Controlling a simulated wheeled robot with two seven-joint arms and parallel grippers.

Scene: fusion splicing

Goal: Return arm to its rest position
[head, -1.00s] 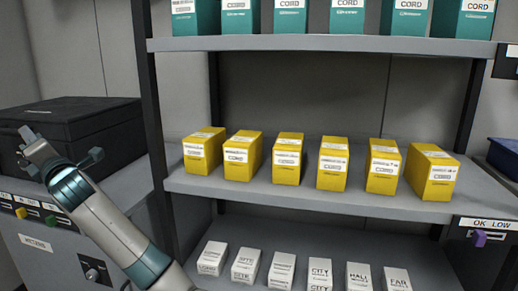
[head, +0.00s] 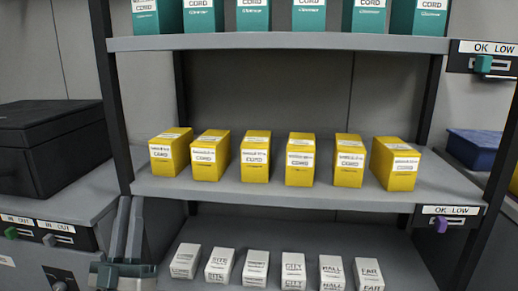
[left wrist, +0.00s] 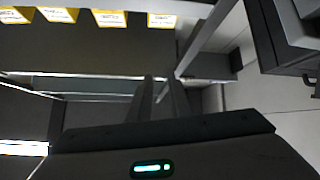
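My left gripper (head: 130,205) is low at the left of the head view, by the shelf's left post, with its fingers pointing up. In the left wrist view its two dark fingers (left wrist: 162,80) stand a little apart with nothing between them. It is open and empty. My right gripper is in neither view.
The shelf rack holds teal boxes on top, yellow boxes (head: 255,158) on the middle shelf (head: 280,194) and white boxes (head: 293,270) below. A black case (head: 45,150) sits on the left counter (head: 75,208). A blue bin (head: 474,148) is at right.

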